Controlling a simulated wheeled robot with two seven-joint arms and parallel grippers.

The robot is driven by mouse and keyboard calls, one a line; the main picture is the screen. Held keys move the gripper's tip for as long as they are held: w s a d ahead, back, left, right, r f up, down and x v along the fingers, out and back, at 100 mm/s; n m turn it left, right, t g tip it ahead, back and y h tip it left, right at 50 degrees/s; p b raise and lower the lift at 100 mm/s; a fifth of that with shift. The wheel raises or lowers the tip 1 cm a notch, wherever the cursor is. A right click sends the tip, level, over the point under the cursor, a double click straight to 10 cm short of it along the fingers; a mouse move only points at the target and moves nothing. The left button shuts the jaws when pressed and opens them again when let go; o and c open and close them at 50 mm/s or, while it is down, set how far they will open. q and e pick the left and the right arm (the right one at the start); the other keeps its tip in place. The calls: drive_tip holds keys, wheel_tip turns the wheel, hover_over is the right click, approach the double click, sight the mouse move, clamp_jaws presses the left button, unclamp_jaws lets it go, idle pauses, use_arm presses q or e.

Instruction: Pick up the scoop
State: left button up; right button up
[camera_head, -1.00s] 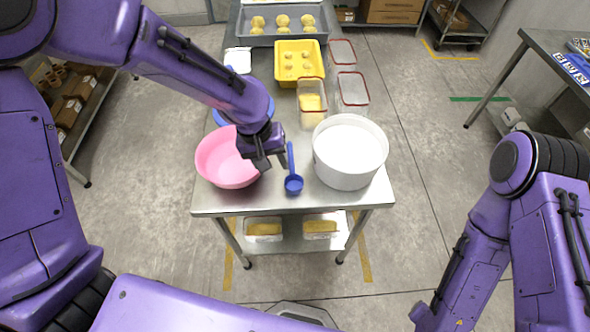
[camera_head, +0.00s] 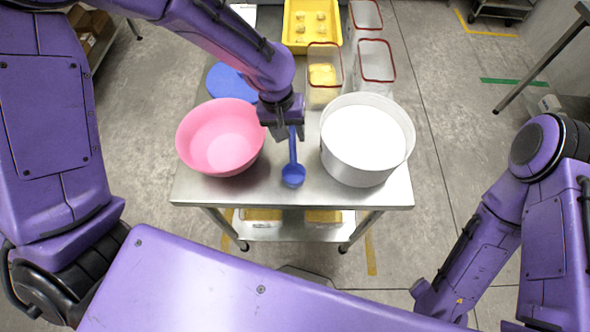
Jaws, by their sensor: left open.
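A blue scoop (camera_head: 293,173) lies on the steel table, its round bowl towards the front edge and its handle pointing away. My left gripper (camera_head: 289,136) is open, above the far part of the handle, with its fingers pointing down. The gripper hides the handle's far end, and I cannot tell whether the fingers touch it. My right arm shows at the right, off the table, but its gripper is not clearly visible.
A pink bowl (camera_head: 221,138) stands left of the scoop and a large white tub (camera_head: 362,142) right of it, both close. Behind are a blue disc (camera_head: 229,83), clear red-rimmed containers (camera_head: 376,62) and a yellow tray (camera_head: 311,43). The steel table (camera_head: 258,190) is bare at its front edge.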

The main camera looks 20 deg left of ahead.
sight(292, 148)
use_arm(q)
drive_tip(key=f, duration=0.2)
drive_tip(key=f+p, duration=0.1)
drive_tip(key=f, duration=0.1)
drive_tip(key=s+d+f, duration=0.1)
drive_tip(key=shift+d+f, duration=0.1)
drive_tip(key=shift+f, duration=0.3)
drive_tip(key=shift+w+f, duration=0.15)
drive_tip(key=shift+f, duration=0.1)
clamp_jaws()
drive_tip(key=shift+r, duration=0.2)
